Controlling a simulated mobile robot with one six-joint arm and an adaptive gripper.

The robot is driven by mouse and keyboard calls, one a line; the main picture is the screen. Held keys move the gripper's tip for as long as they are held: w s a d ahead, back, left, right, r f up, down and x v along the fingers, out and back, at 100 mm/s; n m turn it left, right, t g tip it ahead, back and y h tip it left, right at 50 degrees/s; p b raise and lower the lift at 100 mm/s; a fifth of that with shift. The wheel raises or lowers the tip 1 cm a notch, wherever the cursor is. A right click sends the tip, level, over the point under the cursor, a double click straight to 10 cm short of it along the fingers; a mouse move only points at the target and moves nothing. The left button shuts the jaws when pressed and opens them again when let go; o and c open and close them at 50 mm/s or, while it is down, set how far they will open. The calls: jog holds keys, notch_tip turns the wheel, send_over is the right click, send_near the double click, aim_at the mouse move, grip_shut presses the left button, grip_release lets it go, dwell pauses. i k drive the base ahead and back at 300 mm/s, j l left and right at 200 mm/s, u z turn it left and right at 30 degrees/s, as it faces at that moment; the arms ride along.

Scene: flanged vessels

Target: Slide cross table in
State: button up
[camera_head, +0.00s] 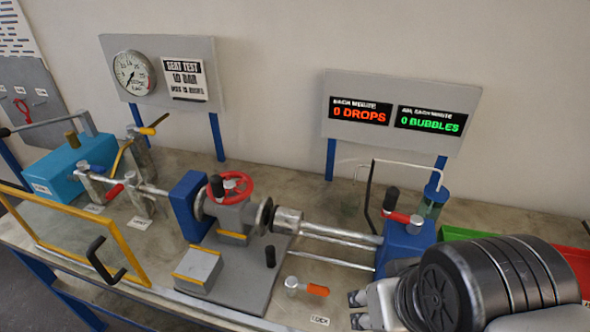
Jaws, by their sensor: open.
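A valve with a red handwheel (231,185) sits on a grey plate (255,285) in the middle of the bench. It stands between a blue upright block (190,207) on its left and a round metal head on a shaft (288,218) on its right. Which part is the cross table, I cannot tell for sure; the grey plate with a small black knob (270,257) lies under the valve. My gripper (358,309) is at the lower right, open and empty, apart from the plate and knob. My wrist hides part of the bench there.
An orange-handled lever (307,289) stands near a "LOCK" label (320,321), left of my gripper. A blue block (404,247) with a red lever holds the metal rods. A yellow-framed guard (75,250) with a black handle is at left. Green and red bins are partly hidden behind my arm.

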aim_at(240, 272)
jog(key=j+u, duration=0.6)
jog(key=u, duration=0.25)
